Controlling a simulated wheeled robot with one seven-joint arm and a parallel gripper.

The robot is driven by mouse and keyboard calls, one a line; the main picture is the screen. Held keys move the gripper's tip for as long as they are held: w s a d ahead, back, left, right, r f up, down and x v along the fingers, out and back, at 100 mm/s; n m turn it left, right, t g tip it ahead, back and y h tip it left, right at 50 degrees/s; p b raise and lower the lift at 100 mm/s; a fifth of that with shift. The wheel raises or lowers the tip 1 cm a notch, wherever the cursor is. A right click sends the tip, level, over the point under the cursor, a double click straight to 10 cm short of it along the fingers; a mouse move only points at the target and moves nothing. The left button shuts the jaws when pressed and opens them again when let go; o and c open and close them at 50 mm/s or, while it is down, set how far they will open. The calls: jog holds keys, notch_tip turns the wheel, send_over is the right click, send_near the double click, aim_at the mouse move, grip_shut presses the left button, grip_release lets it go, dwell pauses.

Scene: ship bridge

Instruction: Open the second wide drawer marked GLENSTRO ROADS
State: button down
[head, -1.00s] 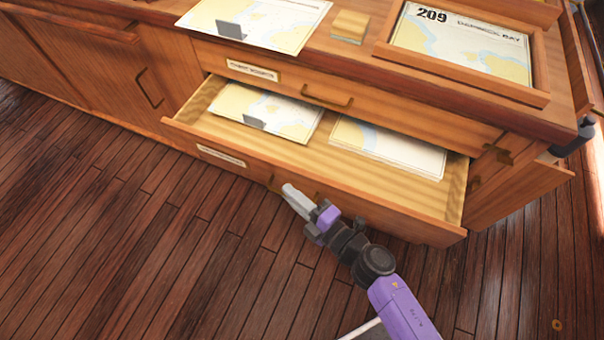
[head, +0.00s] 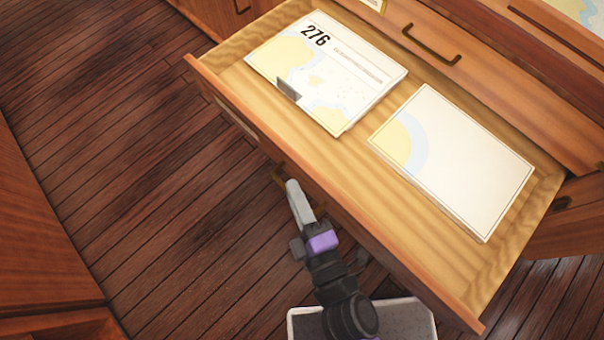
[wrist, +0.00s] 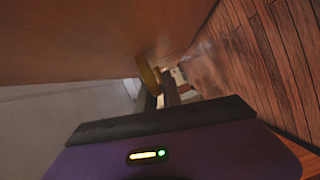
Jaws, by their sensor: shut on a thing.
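The wide wooden drawer (head: 462,278) stands far out of the cabinet, its inside open to view. A small label plate (head: 236,117) is on its front, too oblique to read. My gripper (head: 294,190) is at the drawer's front and shut on its brass handle (head: 277,178), which it partly hides. In the wrist view the drawer front (wrist: 90,40) fills the upper left, and the handle (wrist: 148,74) stands at the jaws. Chart 276 (head: 345,70) and a second chart stack (head: 455,160) lie flat inside the drawer.
The closed drawer above has a brass handle (head: 432,45). Wood floor (head: 110,160) is clear left of the drawer. A wooden furniture piece (head: 40,250) stands at the left edge. Another chart (head: 580,12) lies on the cabinet top.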

jog(key=shift+f, duration=0.1)
jog(key=c, duration=1.5)
grip_release()
jog(key=v, duration=0.7)
jog(key=shift+s+b, duration=0.3)
jog(key=shift+s, duration=0.1)
jog(key=shift+d, duration=0.2)
